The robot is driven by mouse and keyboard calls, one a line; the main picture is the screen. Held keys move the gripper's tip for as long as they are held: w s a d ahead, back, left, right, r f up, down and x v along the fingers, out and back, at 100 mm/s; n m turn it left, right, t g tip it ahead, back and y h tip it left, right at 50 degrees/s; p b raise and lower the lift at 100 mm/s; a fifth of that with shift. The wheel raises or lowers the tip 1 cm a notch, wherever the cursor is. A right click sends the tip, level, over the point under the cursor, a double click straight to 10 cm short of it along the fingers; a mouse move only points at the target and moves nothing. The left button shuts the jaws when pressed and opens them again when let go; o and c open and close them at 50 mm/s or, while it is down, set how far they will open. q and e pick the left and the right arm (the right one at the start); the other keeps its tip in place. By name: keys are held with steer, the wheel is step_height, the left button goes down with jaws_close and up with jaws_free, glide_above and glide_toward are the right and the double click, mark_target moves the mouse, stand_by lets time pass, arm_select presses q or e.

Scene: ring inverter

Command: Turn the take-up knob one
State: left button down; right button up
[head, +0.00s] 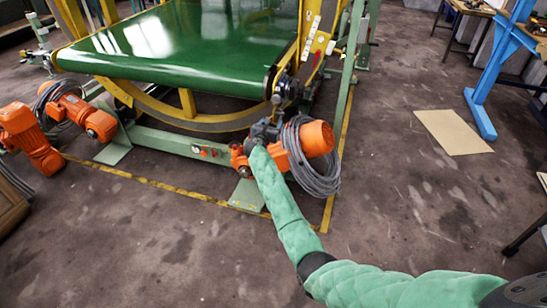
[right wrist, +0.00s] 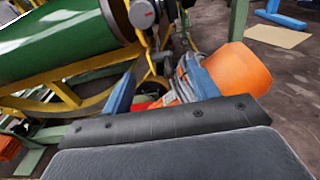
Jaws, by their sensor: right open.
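The green conveyor belt (head: 180,45) lies across the ring frame. At the near right end of its roller is a small grey round part (head: 277,98), which also shows at the top of the right wrist view (right wrist: 142,14). I cannot tell for sure whether it is the take-up knob. My right gripper (head: 265,128) is just below this part, in front of the frame. Its two blue fingers (right wrist: 160,86) are apart, with nothing clearly held between them. My left gripper is out of view.
An orange motor (head: 318,138) with coiled grey cable (head: 308,172) is close beside my right gripper. More orange motors (head: 30,138) stand at the left. A yellow floor line (head: 165,187) runs past the frame. The floor at right is mostly clear around a flat tan board (head: 452,131).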

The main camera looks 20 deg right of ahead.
steer(key=n+t, duration=0.1)
steer(key=n, duration=0.1)
glide_toward(275, 100)
steer(key=w, duration=0.1)
steer(key=b+x, duration=0.1)
steer(key=x, duration=0.5)
steer(key=shift+d+f, duration=0.1)
steer(key=shift+d, duration=0.25)
steer(key=shift+w+d, duration=0.35)
steer(key=shift+w, duration=0.2)
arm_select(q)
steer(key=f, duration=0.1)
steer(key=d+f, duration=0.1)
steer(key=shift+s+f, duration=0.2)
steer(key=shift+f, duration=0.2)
arm_select(e)
steer(key=shift+w+d, duration=0.2)
steer(key=shift+w, duration=0.05)
arm_select(q)
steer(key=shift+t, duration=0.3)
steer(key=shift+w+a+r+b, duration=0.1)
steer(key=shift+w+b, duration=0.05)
steer(key=shift+b, duration=0.15)
arm_select(e)
steer(key=c, duration=1)
